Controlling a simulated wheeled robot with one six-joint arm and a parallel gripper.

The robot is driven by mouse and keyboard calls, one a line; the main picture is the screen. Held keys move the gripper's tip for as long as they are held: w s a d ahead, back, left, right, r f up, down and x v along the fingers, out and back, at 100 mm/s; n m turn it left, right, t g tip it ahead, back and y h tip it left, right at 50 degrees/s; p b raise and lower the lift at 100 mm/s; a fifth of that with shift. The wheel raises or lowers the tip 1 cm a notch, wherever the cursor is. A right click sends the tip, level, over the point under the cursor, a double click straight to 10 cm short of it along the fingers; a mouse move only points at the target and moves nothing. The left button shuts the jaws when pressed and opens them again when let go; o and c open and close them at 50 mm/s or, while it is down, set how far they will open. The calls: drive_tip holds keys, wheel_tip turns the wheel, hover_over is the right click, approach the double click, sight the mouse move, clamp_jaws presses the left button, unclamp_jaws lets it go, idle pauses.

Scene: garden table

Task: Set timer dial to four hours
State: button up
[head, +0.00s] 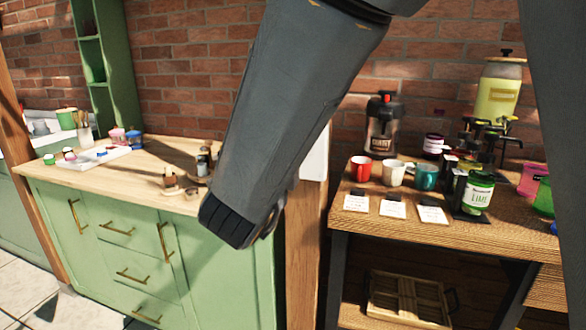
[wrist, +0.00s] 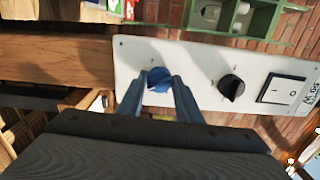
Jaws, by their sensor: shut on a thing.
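In the wrist view, a white control panel (wrist: 200,62) carries a blue dial (wrist: 160,76), a black dial (wrist: 231,87) and a rocker switch (wrist: 283,90). My gripper (wrist: 159,78) is shut on the blue dial, with one finger on each side of it. The black dial stands free beside it. The dial markings are too small to read, so I cannot tell its setting. In the head view my arm hides most of the panel; only a white edge (head: 314,160) shows on the wooden post.
A green cabinet (head: 105,245) with a wooden top stands at the left. At the right, a wooden table (head: 480,225) holds a red mug (head: 361,169), other mugs, cards, a dark dispenser (head: 383,125) and a green lime jar (head: 477,193). A brick wall is behind.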

drive_tip(key=m+b, duration=0.5)
drive_tip(key=b, duration=0.1)
idle(0.4)
drive_tip(key=o, duration=1)
drive_tip(key=shift+d, duration=0.1)
drive_tip(key=shift+o, duration=0.2)
drive_tip(key=v, duration=0.7)
drive_tip(key=shift+s+b, duration=0.3)
drive_tip(key=shift+s, duration=0.05)
drive_tip(key=shift+w+r, duration=0.1)
